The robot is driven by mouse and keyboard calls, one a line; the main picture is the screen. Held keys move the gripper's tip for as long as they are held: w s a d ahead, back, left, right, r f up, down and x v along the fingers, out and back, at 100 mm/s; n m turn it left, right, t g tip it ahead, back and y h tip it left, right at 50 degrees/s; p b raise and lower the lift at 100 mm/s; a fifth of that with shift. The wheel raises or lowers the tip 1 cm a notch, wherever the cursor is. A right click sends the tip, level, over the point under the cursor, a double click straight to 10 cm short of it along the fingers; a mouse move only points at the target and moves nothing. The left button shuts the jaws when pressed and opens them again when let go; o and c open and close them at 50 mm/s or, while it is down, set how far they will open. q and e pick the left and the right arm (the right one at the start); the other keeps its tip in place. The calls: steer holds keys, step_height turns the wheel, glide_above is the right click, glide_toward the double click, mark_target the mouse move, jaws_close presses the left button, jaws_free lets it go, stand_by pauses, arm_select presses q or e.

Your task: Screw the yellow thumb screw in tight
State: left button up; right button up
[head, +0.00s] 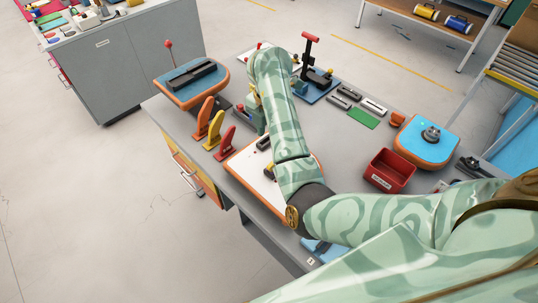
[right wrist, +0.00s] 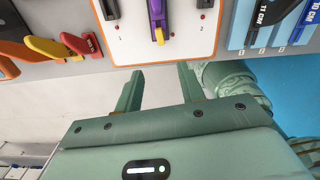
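A white board with an orange rim (head: 246,168) lies on the grey workbench, partly hidden under my right arm. It also shows at the top of the right wrist view (right wrist: 120,12), with a purple part and a small yellow piece (right wrist: 159,36) at its lower middle. I cannot tell whether this yellow piece is the thumb screw or how deep it sits. My right gripper (head: 256,118) is largely hidden by its own arm in the head view. In the right wrist view it (right wrist: 160,74) is open and empty, its fingers apart below the board. My left gripper is not in view.
Orange, yellow and red wedges (head: 214,138) stand left of the board. A blue board with a black part (head: 188,80) is behind them. A red bin (head: 389,170) and a blue pad (head: 428,140) are to the right. A red-handled stand (head: 308,60) is at the back.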

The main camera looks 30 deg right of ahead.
mark_target(270, 165)
step_height(270, 165, down, 12)
steer(key=b, duration=0.5)
steer(key=shift+s+r, duration=0.1)
steer(key=shift+f+b, duration=0.5)
steer(key=shift+f, duration=0.25)
jaws_close()
steer(key=c, duration=0.6)
jaws_free()
steer(key=shift+c, duration=0.2)
jaws_close()
steer(key=o, duration=0.6)
jaws_free()
